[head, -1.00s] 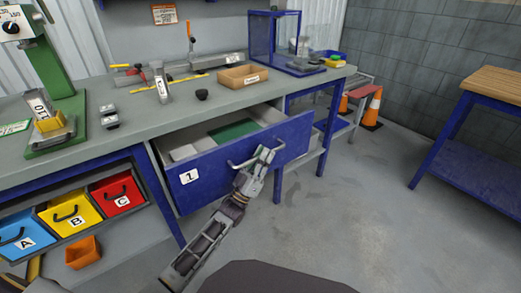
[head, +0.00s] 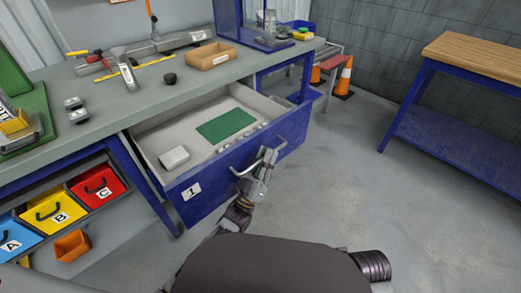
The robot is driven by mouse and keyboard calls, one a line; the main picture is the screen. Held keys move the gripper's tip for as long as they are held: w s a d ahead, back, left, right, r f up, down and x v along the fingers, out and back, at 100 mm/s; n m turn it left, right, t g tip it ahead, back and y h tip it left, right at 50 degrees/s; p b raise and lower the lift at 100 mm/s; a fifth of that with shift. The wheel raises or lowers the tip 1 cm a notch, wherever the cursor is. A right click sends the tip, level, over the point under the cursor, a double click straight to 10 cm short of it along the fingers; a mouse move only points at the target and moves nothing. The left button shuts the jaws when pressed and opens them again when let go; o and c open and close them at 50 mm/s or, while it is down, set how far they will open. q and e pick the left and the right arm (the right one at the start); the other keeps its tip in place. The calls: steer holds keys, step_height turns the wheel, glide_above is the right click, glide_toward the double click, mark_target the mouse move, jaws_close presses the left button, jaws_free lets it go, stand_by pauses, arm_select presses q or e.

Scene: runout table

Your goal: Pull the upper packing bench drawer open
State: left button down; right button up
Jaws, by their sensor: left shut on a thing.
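The upper drawer (head: 226,185) of the packing bench has a blue front with a label "1". It stands well open, and its grey inside shows. A green piece (head: 225,125), a white block (head: 174,157) and several small pale items lie in it. My left gripper (head: 268,158) is at the right part of the drawer's handle (head: 245,170) and is shut on it. My right gripper is not in view.
The grey bench top (head: 150,95) holds a cardboard tray (head: 211,56), a hammer and other tools. Lettered bins (head: 97,187) sit below at left. A second blue table (head: 450,120) stands at right. The floor between is clear.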

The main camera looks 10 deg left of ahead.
arm_select(q)
steer(key=shift+s+d, duration=0.2)
steer(key=shift+d, duration=0.05)
steer(key=c, duration=1.5)
jaws_free()
steer(key=shift+a+f, duration=0.1)
steer(key=shift+f, duration=0.05)
steer(key=v, duration=1.1)
steer(key=shift+s+a+f, duration=0.1)
steer(key=shift+s+f, duration=0.15)
steer(key=shift+s, duration=0.05)
